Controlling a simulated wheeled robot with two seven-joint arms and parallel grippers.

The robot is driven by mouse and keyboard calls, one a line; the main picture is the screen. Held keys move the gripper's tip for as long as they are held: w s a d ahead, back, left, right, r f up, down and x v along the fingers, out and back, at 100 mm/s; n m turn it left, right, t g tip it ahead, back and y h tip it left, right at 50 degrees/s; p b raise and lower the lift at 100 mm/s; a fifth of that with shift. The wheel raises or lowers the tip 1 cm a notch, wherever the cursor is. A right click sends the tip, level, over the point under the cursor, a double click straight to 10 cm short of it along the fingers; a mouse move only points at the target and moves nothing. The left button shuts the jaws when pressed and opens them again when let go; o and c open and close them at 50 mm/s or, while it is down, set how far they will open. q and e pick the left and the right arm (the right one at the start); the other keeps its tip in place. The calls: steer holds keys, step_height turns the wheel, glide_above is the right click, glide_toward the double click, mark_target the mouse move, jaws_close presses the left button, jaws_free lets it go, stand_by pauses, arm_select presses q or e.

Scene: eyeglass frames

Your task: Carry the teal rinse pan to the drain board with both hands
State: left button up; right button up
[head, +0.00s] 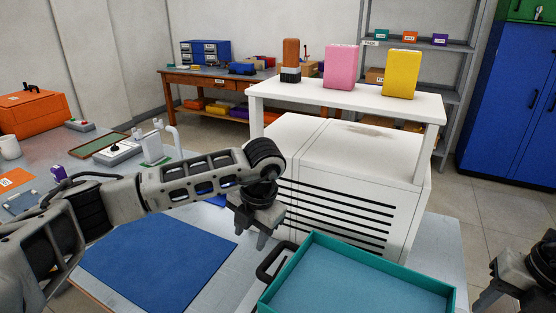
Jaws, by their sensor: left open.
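The teal rinse pan (452,291) sits on the table at the bottom right of the head view, its near part cut off by the frame. Its black handle (267,262) sticks out on the left side. My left gripper (251,234) is open and empty, pointing down a little above and behind that handle, apart from it. My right gripper (488,300) is only partly in view at the bottom right edge, to the right of the pan; its jaw state is unclear. I cannot tell which surface is the drain board; a blue mat (155,262) lies left of the pan.
A white slatted cabinet (340,190) stands right behind the pan. Over it a white shelf (345,97) carries a pink block (341,66), a yellow block (401,73) and a brown bottle (290,57). A white tap (174,138) and small items stand at the left.

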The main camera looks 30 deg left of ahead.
steer(key=shift+d+r, duration=0.15)
steer(key=shift+r, duration=0.6)
steer(key=shift+d+r, duration=0.1)
steer(key=shift+r, duration=0.6)
steer(key=shift+s+d+r, duration=0.1)
steer(key=shift+d+r, duration=0.4)
steer(key=shift+d, duration=0.25)
steer(key=shift+w+d+r, duration=0.1)
steer(key=shift+d+r, duration=0.35)
steer(key=shift+d, duration=0.35)
steer(key=shift+s+d+r, duration=0.1)
steer(key=shift+d+r, duration=0.4)
steer(key=shift+d, duration=0.25)
